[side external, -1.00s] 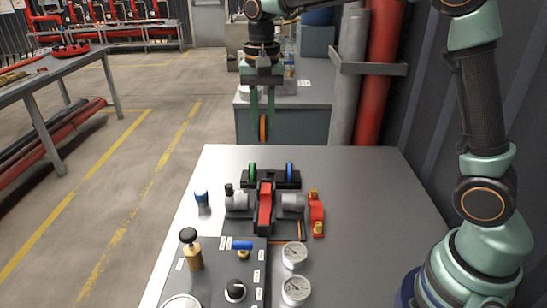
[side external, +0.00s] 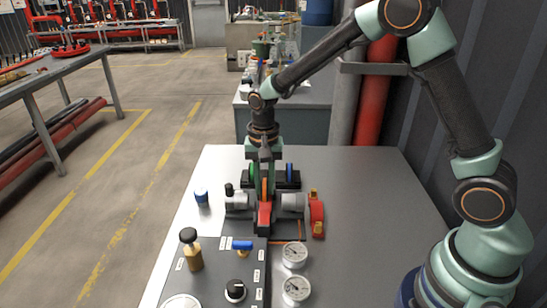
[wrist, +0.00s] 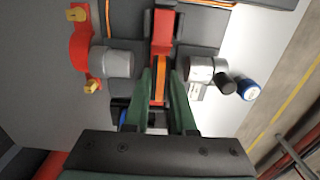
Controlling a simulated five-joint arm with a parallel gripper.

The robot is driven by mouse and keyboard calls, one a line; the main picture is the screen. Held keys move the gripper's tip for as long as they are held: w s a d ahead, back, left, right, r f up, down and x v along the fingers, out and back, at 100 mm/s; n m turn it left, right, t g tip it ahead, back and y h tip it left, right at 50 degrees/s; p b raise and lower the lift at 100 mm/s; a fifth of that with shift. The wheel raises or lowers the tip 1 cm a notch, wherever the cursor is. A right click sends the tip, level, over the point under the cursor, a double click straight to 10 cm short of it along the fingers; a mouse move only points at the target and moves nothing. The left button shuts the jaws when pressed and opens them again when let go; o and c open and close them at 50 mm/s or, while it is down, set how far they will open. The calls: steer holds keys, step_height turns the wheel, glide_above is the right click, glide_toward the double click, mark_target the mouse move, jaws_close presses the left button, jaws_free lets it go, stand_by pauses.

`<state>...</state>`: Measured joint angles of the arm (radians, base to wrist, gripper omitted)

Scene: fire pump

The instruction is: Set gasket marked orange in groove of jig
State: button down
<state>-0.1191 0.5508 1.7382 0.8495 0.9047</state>
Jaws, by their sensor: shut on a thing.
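The orange gasket (side external: 265,187) is upright, seen edge-on, and held between the fingers of my gripper (side external: 265,182). In the wrist view the orange gasket (wrist: 161,91) is a thin strip between the two green fingers (wrist: 167,100). The dark jig with a red block (side external: 265,216) is at the middle of the table, directly below and in front of the gasket. The red block (wrist: 162,32) lies in line with the gasket in the wrist view. The groove is hidden, so I cannot tell whether the gasket's lower edge is inside it.
A green ring (side external: 252,172) and a blue ring (side external: 289,172) stand on either side of my gripper. Grey cylinders (side external: 292,202) flank the red block. A red fitting (side external: 317,212) is at right, a blue-capped item (side external: 201,196) at left. White gauges (side external: 295,254) stand in front.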

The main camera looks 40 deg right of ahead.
mark_target(265, 195)
steer(key=shift+f, duration=1.8)
steer(key=shift+f, duration=0.15)
steer(key=c, duration=0.7)
jaws_free()
steer(key=shift+c, duration=0.2)
step_height(265, 195, up, 12)
steer(key=shift+r, duration=0.15)
steer(key=s+d+r+n+t, duration=0.2)
steer(key=s+r+n, duration=0.2)
steer(key=s, duration=0.3)
steer(key=s+d+r+n+t, duration=0.3)
steer(key=s+r+n, duration=0.2)
steer(key=s, duration=0.3)
steer(key=shift+t, duration=0.3)
